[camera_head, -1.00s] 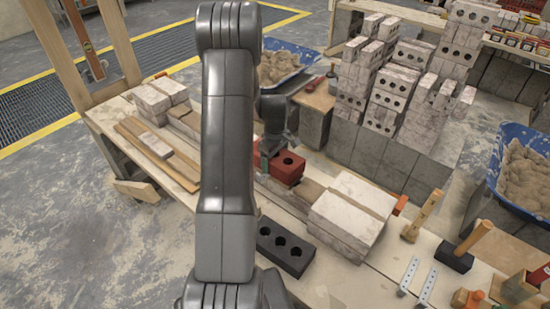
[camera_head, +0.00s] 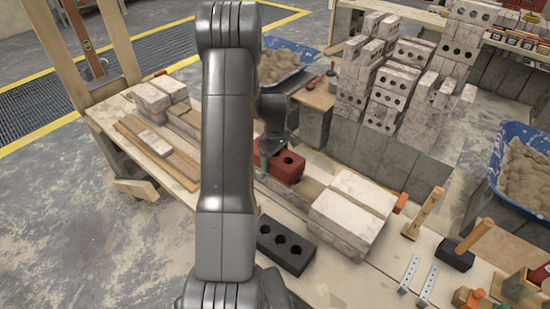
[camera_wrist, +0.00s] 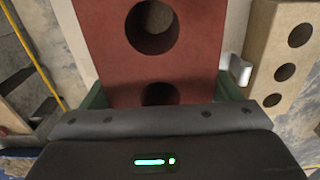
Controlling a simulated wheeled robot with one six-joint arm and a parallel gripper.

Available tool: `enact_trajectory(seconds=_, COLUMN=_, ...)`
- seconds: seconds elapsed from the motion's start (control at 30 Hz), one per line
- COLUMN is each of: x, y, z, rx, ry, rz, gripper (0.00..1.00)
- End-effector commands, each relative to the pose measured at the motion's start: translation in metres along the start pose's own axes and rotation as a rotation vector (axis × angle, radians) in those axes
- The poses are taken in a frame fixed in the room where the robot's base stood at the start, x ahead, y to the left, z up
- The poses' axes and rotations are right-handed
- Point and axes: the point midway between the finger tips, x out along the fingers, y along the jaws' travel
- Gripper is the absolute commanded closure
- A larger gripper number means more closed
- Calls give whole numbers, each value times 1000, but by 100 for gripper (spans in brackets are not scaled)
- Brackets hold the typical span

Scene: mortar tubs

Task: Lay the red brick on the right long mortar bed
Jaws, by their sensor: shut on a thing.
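The red brick (camera_head: 287,168), with round holes in its top, is partly behind my arm in the head view. It lies level in line with the pale brick stacks, at the left end of a grey-brown mortar strip (camera_head: 311,191). I cannot tell whether it touches the mortar under it. My gripper (camera_head: 264,158) is shut on the brick from above. In the wrist view the brick (camera_wrist: 185,62) fills the middle, with green finger pads at both its sides. Another mortar strip (camera_head: 184,120) shows left of my arm.
Pale bricks stand at the right (camera_head: 350,215) and left (camera_head: 158,96) of the bench. A black holed brick (camera_head: 285,246) lies in front. A wooden-handled hammer (camera_head: 465,247) stands at right. Tall block stacks (camera_head: 385,85) and a blue mortar tub (camera_head: 522,165) stand behind.

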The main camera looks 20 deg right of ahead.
Motion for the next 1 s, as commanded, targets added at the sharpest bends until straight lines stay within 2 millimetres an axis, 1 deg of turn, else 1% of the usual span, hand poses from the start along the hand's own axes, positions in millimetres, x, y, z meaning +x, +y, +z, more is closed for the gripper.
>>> enact_trajectory(seconds=0.03, x=-1, y=1, z=-1, rx=-1, ry=2, rz=4, gripper=87)
enact_trajectory(seconds=0.07, x=-2, y=1, z=-1, rx=-1, ry=2, rz=4, gripper=15)
enact_trajectory(seconds=0.1, x=-2, y=1, z=-1, rx=-1, ry=2, rz=4, gripper=7)
enact_trajectory(seconds=0.13, x=-2, y=1, z=-1, rx=-1, ry=2, rz=4, gripper=1)
enact_trajectory(seconds=0.37, x=1, y=-1, z=0, rx=0, ry=-1, rz=-2, gripper=0)
enact_trajectory(seconds=0.47, x=-4, y=0, z=0, rx=0, ry=1, rz=0, gripper=0)
enact_trajectory(seconds=0.53, x=-12, y=0, z=0, rx=0, ry=1, rz=1, gripper=0)
enact_trajectory(seconds=0.67, x=-37, y=1, z=-1, rx=0, ry=3, rz=4, gripper=0)
enact_trajectory(seconds=0.8, x=-71, y=1, z=-1, rx=0, ry=5, rz=6, gripper=0)
enact_trajectory(seconds=1.0, x=-112, y=1, z=-1, rx=0, ry=4, rz=6, gripper=0)
